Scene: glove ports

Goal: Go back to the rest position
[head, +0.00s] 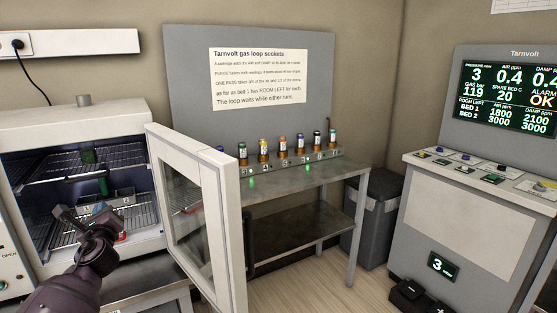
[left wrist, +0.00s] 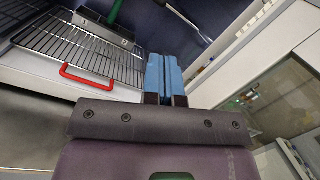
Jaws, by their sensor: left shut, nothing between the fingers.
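My left gripper (head: 72,214) is in front of the open white cabinet (head: 75,118), near its lower shelf. In the left wrist view its two blue fingers (left wrist: 164,72) are together with nothing between them. Behind them is a wire shelf (left wrist: 75,48) with a red handle (left wrist: 88,84) at its front edge. A grey block (left wrist: 105,28) with a green item stands on that shelf. My right gripper is in neither view.
The cabinet's glass door (head: 237,220) stands open to the right of my left arm. Beyond it, a metal table (head: 300,180) holds several cartridges (head: 283,145) in a row of sockets. A console (head: 470,215) stands at the right. Floor shows between table and console.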

